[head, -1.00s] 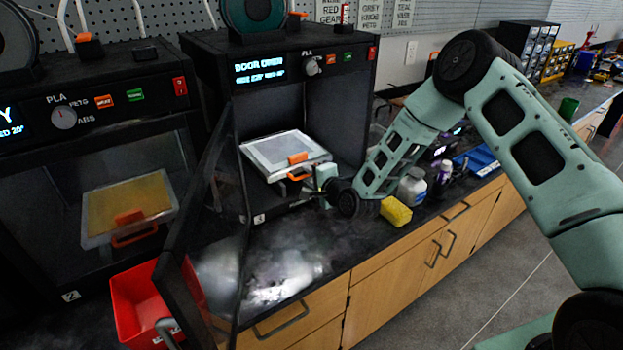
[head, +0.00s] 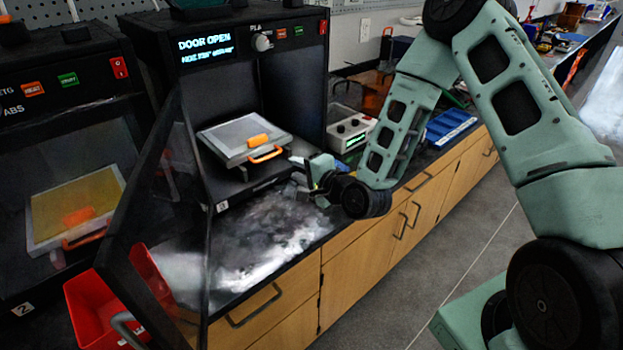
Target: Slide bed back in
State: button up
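The bed (head: 232,137) is a grey plate with an orange clip and an orange front handle (head: 265,154). It sticks part way out of the open printer (head: 330,85), whose display reads "DOOR OPEN". The printer's dark glass door (head: 165,215) is swung open to the left. My gripper (head: 298,178) is just right of and below the handle, in front of the printer's right side. It appears apart from the handle. Its fingers are small and partly hidden by the wrist, so I cannot tell whether they are open.
A second printer (head: 60,75) with a closed front and a yellowish bed stands at left. The counter in front of the open printer (head: 265,235) is clear.

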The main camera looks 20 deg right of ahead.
jog(key=shift+v, duration=2.4)
jog(key=s+a+r+n+g, duration=0.1)
jog(key=s+a+n+g, duration=0.7)
jog(key=a+n, duration=0.3)
jog(key=s+r+n+g+h, duration=0.2)
jog(key=s+r+n+g, duration=0.1)
jog(key=s, duration=0.8)
jog(key=s+d+r+n+g+h, duration=0.1)
jog(key=s+r+n+g+h, duration=0.1)
jog(key=s+r+n, duration=0.3)
jog(key=s+n+g, duration=0.1)
jog(key=s+n, duration=0.2)
jog(key=s, duration=0.2)
jog(key=shift+s+d+r+g, duration=0.2)
jog(key=shift+s+r+g, duration=0.15)
jog(key=shift+g, duration=0.05)
